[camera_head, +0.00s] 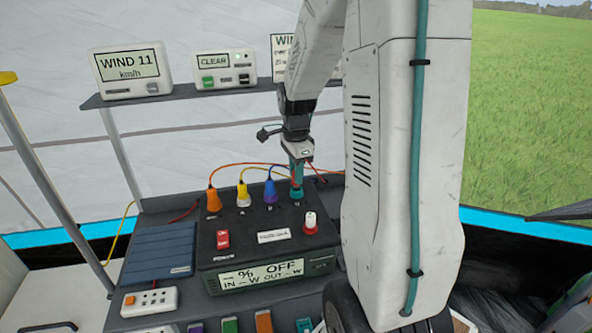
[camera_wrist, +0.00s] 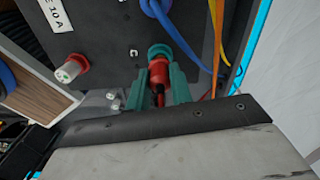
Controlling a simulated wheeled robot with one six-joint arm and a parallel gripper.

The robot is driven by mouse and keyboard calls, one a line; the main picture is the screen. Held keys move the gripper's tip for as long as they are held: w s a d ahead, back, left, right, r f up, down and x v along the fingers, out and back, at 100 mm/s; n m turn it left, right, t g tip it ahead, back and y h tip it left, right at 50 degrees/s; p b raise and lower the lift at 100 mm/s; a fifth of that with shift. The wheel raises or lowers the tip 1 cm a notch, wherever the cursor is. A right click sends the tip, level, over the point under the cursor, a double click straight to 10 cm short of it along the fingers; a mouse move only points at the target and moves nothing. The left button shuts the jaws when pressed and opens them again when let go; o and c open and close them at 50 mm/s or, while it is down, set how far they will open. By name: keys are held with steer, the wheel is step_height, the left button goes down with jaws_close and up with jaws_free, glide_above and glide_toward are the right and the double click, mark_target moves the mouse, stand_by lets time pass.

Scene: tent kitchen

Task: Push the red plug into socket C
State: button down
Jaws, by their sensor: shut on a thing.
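My gripper (camera_head: 297,178) points down at the back right of the black power box (camera_head: 262,228). In the wrist view its teal fingers (camera_wrist: 159,88) are shut on the red plug (camera_wrist: 158,72). The plug's front end meets the teal ring of socket C (camera_wrist: 157,49), beside the small letter C. The plug and ring look in line; I cannot tell how deep the plug sits. In the head view the fingers hide most of the plug; the teal ring (camera_head: 297,194) shows just below them.
Orange (camera_head: 213,200), yellow (camera_head: 243,195) and blue (camera_head: 270,191) plugs with cables stand in a row to the left. A red switch (camera_head: 222,238) and a red-and-white knob (camera_head: 310,223) sit nearer the front. A shelf with displays (camera_head: 127,70) is behind.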

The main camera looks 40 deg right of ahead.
steer(key=shift+f, duration=0.85)
steer(key=c, duration=1.2)
jaws_free()
steer(key=shift+o, duration=0.2)
step_height(320, 180, up, 8)
steer(key=shift+f, duration=0.15)
